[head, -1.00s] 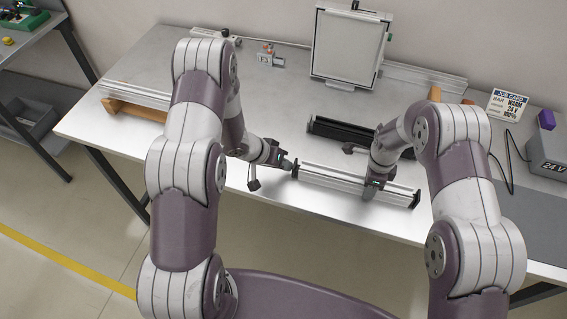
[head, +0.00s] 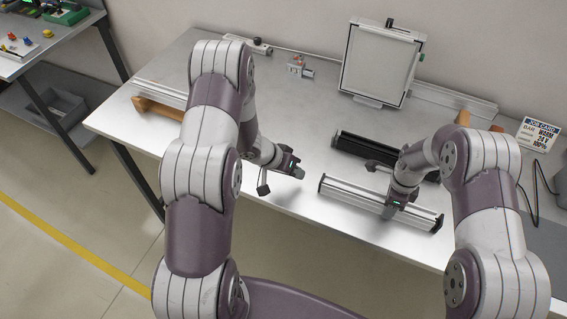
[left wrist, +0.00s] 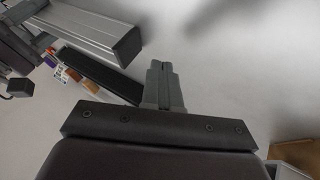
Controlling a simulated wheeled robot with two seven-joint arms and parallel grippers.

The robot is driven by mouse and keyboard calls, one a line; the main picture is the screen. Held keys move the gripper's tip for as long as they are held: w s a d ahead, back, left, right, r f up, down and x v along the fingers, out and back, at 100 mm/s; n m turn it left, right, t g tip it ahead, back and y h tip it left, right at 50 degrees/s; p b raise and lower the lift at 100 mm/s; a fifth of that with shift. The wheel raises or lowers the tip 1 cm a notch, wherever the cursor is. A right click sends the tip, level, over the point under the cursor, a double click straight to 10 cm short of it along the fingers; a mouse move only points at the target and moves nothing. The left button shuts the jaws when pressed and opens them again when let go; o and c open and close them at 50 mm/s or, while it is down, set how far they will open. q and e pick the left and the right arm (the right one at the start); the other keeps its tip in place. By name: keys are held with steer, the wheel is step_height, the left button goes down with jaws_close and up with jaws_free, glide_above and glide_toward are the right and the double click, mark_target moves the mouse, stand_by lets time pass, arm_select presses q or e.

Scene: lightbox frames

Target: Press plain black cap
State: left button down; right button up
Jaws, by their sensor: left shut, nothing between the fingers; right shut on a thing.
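A silver aluminium bar (head: 365,198) lies near the table's front edge. A dark end cap (head: 322,184) sits on its left end, and the cap faces my left wrist camera (left wrist: 127,44). Whether it is fully seated I cannot tell. Another dark cap (head: 437,223) is on the right end. My left gripper (head: 299,173) is shut and empty, a short gap left of the left cap; its fingers also show in the left wrist view (left wrist: 163,72). My right gripper (head: 388,210) is shut on the bar, right of its middle; its fingertips are mostly hidden.
A black channel (head: 350,145) lies behind the bar. A framed light panel (head: 380,65), a small metal fixture (head: 299,66) and a job card (head: 538,134) stand further back. A silver rail on a wooden block (head: 158,108) is at the left.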

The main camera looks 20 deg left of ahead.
steer(key=shift+d, duration=0.1)
arm_select(q)
steer(key=v, duration=0.8)
arm_select(e)
steer(key=o, duration=1.3)
steer(key=shift+r, duration=0.1)
